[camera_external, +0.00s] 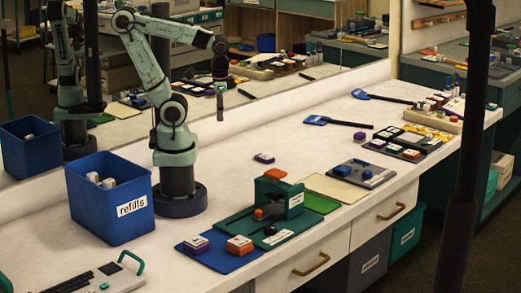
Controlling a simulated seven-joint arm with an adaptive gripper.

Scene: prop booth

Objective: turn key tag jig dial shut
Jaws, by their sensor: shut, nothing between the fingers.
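The green jig (235,224) stands on the bench right of my base, with an upright housing (283,197) and an orange piece (276,173) on top. A small orange part (258,214) sits at its front left, and a small black knob (270,230) sits on its base. I cannot tell which part is the dial, nor its angle. A white label (279,237) is on the front edge, too small to read. My gripper (220,117) hangs pointing down above the bench, left of and well above the jig, shut and empty, touching nothing.
A blue "refills" bin (80,197) stands left of my base. A blue mat (212,257) with two small blocks adjoins the jig's left side. A green mat (322,204) and grey tray (383,177) lie to its right. A mirror runs behind the bench. The bench behind the jig is mostly clear.

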